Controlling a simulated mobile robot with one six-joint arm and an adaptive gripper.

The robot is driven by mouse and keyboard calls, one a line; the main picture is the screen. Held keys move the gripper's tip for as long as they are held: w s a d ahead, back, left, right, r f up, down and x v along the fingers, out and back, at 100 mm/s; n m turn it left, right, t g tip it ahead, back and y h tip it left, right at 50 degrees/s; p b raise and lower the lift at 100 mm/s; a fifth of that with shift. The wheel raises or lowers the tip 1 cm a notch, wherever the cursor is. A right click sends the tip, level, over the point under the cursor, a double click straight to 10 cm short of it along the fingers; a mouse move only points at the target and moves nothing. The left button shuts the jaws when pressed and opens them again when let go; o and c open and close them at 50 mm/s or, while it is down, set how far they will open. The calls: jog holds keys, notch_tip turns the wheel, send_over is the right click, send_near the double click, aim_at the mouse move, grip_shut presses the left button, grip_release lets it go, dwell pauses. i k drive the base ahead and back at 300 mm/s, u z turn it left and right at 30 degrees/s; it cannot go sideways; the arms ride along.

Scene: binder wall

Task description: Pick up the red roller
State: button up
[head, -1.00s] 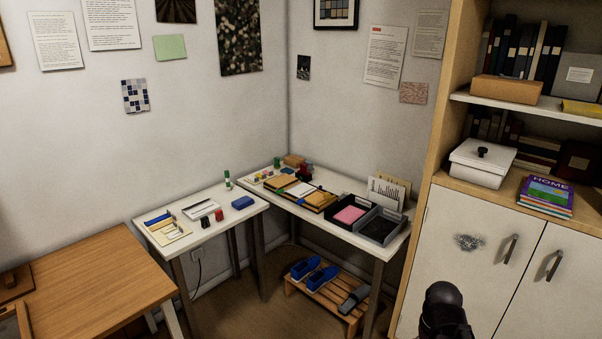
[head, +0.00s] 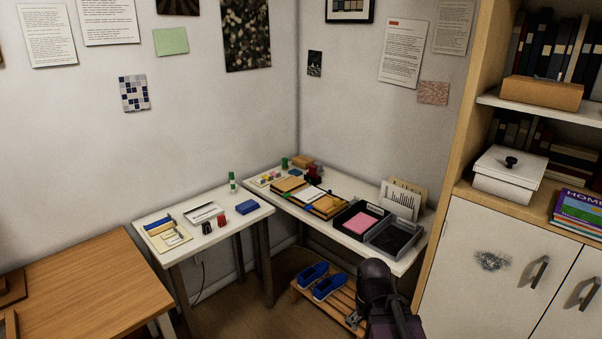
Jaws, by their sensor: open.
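A small red block-like item (head: 222,220) stands on the white left desk (head: 175,262), beside a small black item (head: 207,228). It looks like the red roller, but it is too small to be sure. A dark red item (head: 313,174) also stands at the back of the white right desk (head: 405,264); its shape is unclear. A dark part of my arm rises at the lower right, in front of the low bench and well short of both red items.
On the left desk are a blue box (head: 246,207), a green-capped bottle (head: 232,182) and a tray (head: 168,238). The right desk holds black trays (head: 393,238) and folders. A wooden table (head: 90,285) stands at left, a cabinet (head: 470,290) at right.

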aim_at(312, 168)
jog(key=u, duration=0.7)
jog(key=i, duration=2.35)
jog(key=z, duration=0.7)
jog(key=i, duration=0.55)
jog(key=z, duration=0.4)
